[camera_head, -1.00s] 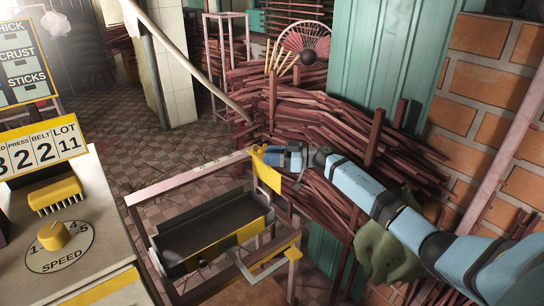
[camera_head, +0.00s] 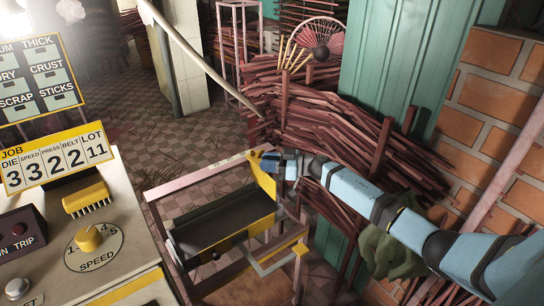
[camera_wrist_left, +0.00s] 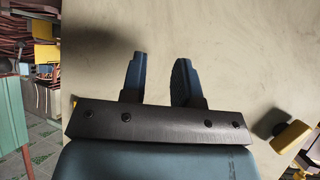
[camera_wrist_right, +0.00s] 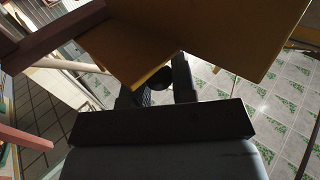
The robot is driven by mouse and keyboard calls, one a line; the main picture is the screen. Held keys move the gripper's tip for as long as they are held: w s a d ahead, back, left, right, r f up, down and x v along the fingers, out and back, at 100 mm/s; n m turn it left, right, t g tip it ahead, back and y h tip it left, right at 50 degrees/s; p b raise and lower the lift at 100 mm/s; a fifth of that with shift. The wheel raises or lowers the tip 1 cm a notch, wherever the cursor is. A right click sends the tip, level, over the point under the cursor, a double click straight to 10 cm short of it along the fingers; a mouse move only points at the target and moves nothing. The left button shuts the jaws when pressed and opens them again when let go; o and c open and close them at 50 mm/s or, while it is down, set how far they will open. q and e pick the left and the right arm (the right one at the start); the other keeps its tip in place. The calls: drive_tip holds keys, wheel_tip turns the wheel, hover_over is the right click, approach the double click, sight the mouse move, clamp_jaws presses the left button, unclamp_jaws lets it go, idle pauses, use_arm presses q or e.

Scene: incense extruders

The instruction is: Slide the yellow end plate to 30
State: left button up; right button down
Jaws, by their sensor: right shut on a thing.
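The yellow end plate (camera_head: 262,178) stands upright at the far right corner of the frame around the dark tray (camera_head: 222,225). My right gripper (camera_head: 266,160) is at the plate's top edge and shut on it. In the right wrist view the yellow plate (camera_wrist_right: 200,35) fills the top, with the dark fingers (camera_wrist_right: 165,85) at its lower edge; the exact contact is partly hidden. My left gripper (camera_wrist_left: 158,68) is open and empty in the left wrist view, in front of a pale surface. It does not show in the head view. No scale or 30 mark is readable.
The console (camera_head: 130,220) at left carries a speed dial (camera_head: 89,238), a yellow brush-like block (camera_head: 87,199) and a job sign (camera_head: 55,158). Bundles of dark red sticks (camera_head: 340,130) lie behind my right arm. A brick wall (camera_head: 490,100) stands at right.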

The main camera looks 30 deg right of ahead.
drive_tip(key=c, duration=1)
unclamp_jaws()
drive_tip(key=shift+s+d, duration=0.1)
drive_tip(key=shift+s+d, duration=0.2)
drive_tip(key=shift+d, duration=0.05)
drive_tip(key=v, duration=1.3)
